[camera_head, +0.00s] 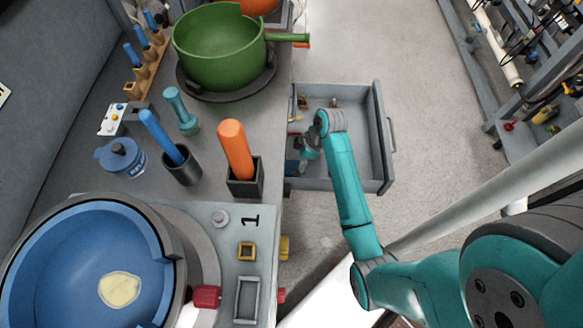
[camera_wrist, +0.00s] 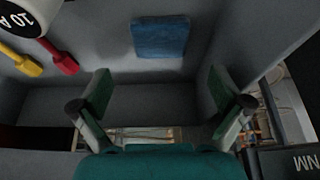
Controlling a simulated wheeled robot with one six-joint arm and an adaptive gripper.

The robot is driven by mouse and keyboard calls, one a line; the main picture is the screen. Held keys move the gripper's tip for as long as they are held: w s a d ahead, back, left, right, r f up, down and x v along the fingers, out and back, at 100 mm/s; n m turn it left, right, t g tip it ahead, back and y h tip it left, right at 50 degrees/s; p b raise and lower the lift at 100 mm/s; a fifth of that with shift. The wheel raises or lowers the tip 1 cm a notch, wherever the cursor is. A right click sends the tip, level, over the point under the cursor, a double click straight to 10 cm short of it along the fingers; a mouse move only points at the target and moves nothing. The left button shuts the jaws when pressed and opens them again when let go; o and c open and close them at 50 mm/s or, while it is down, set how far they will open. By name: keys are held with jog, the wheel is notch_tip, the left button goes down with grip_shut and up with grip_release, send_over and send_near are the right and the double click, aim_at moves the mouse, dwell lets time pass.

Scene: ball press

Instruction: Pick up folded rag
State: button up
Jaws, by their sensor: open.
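A folded blue rag (camera_wrist: 158,37) lies flat on the floor of the open grey drawer (camera_head: 384,140), at the upper middle of the wrist view. In the head view a small blue patch (camera_head: 291,168) near the drawer's front-left corner looks like the same rag, partly hidden. My gripper (camera_head: 308,150) reaches down into or just over the drawer. In the wrist view my gripper (camera_wrist: 160,88) has its two green-padded fingers spread wide with nothing between them. The rag is beyond the fingertips, apart from them.
Drawer walls surround the gripper.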

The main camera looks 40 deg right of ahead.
aim_at(290, 167)
jog(key=shift+x, duration=2.7)
jog(key=c, duration=1)
